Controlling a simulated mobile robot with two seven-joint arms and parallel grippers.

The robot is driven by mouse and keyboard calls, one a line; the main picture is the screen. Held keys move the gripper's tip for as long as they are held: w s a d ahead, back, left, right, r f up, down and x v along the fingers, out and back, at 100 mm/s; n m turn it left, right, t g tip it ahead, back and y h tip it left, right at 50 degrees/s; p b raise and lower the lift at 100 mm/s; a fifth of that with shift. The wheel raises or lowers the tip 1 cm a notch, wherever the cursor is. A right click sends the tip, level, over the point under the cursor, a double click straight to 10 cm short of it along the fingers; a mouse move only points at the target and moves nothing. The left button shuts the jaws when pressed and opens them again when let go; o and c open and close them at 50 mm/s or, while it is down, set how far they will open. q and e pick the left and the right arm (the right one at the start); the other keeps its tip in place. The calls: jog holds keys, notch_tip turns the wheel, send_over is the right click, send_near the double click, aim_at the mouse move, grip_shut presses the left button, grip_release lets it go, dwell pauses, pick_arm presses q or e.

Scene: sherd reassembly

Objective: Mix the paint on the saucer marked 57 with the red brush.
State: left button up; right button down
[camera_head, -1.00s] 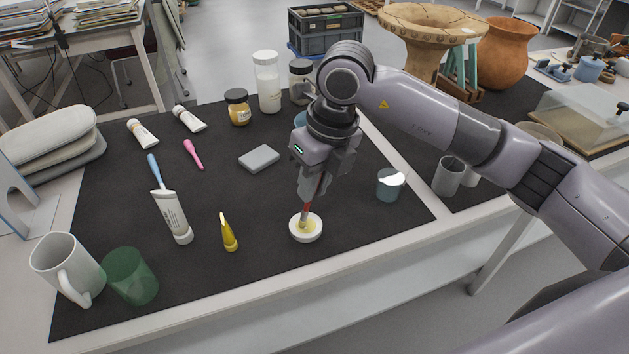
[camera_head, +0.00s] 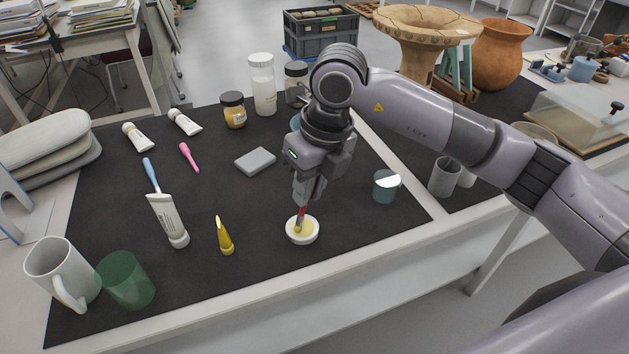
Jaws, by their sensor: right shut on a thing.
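A small white saucer (camera_head: 316,236) with yellow paint in it stands on the black mat near the table's front edge. Its marking is not readable. My right gripper (camera_head: 306,196) is above the saucer, pointing down, shut on the red brush (camera_head: 301,213). The brush is nearly upright, leaning slightly, and its lower end is in the saucer at the yellow paint. Much of its handle is hidden by the gripper. My left gripper is not in view.
A blue-grey cup (camera_head: 385,187) stands to the right. Bare mat surrounds the saucer.

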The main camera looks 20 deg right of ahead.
jog(key=shift+r+p, duration=1.65)
jog(key=shift+r, duration=0.95)
jog(key=d+r, duration=0.1)
jog(key=d, duration=0.5)
jog(key=shift+r, duration=0.35)
